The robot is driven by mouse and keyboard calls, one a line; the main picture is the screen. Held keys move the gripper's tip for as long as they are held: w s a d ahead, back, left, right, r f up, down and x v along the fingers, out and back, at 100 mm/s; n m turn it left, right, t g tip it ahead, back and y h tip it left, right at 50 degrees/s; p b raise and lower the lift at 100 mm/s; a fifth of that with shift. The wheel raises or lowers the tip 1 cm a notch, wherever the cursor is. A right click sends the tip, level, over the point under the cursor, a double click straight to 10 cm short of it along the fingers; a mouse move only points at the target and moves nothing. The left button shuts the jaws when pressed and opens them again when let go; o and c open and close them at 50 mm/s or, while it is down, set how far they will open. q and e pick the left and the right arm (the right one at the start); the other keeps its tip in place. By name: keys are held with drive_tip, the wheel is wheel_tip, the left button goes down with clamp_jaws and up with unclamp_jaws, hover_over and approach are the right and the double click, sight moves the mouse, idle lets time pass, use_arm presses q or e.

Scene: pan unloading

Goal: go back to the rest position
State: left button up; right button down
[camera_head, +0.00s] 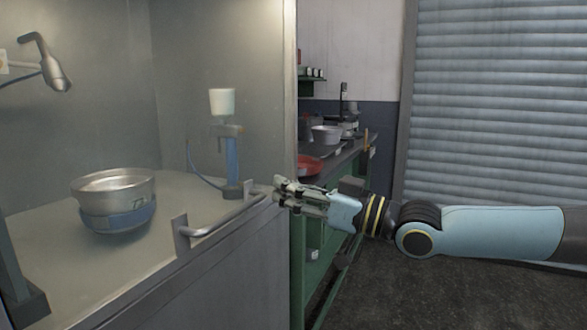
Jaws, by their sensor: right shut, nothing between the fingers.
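My right arm comes in from the right, held about level. My right gripper (281,198) is shut and empty, with its fingertips pointing left. In the picture it shows by the near right corner of the metal cabinet, close to the end of the bar handle (222,222). I cannot tell whether it touches the handle. A metal pan (112,184) sits in a blue holder (120,219) on the cabinet's floor. My left gripper is not in view.
Inside the cabinet (62,271) stand a blue stand with a white cup (222,102) and a lamp-like fixture (55,75) on the left. Behind, a green-framed bench holds a red dish (308,165) and a pot (326,134). A shutter (500,100) and open floor (430,290) lie right.

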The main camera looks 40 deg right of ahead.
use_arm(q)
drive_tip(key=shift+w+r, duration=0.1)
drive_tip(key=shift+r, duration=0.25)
use_arm(e)
drive_tip(key=shift+s+d+f, duration=0.1)
drive_tip(key=shift+s+d, duration=0.05)
drive_tip(key=shift+s, duration=0.3)
